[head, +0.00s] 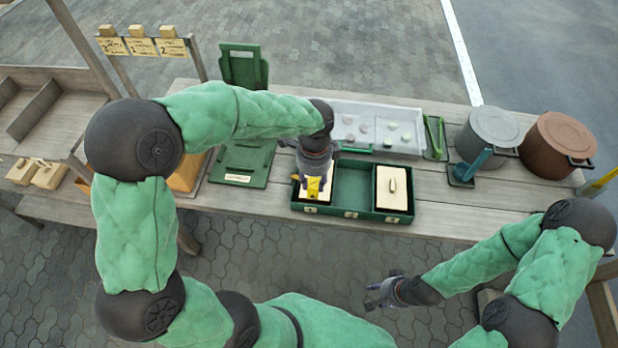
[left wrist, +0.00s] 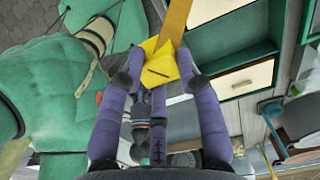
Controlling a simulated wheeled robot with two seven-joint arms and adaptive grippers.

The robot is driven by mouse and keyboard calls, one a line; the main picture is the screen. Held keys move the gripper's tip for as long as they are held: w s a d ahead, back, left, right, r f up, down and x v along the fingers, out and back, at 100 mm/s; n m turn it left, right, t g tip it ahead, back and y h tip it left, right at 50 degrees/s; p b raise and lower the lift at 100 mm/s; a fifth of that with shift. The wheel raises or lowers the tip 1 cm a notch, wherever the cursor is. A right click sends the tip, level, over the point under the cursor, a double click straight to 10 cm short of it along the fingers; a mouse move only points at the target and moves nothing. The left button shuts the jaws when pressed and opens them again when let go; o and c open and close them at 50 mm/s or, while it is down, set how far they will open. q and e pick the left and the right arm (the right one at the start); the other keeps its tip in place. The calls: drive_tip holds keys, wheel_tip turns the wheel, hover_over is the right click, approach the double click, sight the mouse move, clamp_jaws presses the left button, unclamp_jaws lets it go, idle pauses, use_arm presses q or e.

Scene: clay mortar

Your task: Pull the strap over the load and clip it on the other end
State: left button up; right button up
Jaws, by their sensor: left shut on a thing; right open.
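My left gripper (head: 318,182) is shut on the yellow strap (head: 315,187) over the left part of the green divided box (head: 353,190). In the left wrist view, a broad yellow tab (left wrist: 160,70) sits between my fingers, with the yellow band running upward from it. Beneath the gripper a cream block (head: 300,192) is partly hidden in the left compartment. Another cream block (head: 392,188) with a handle fills the right compartment; the middle one is empty. My right gripper (head: 380,294) is open and empty, in front of the table. I cannot make out the strap's other end.
Behind the box stands a clear tray (head: 378,128) with small coloured pieces. A green board (head: 241,165) lies to the left. A grey pot (head: 490,132) and a brown pot (head: 557,144) stand at the right, near a blue-handled tool (head: 470,167). Table planks between are clear.

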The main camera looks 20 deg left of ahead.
sight(314, 183)
use_arm(q)
drive_tip(key=shift+s+d+r, duration=0.1)
drive_tip(key=shift+r, duration=0.35)
drive_tip(key=shift+r+p, duration=1.85)
drive_tip(key=shift+p, duration=0.05)
use_arm(e)
drive_tip(key=shift+r, duration=2)
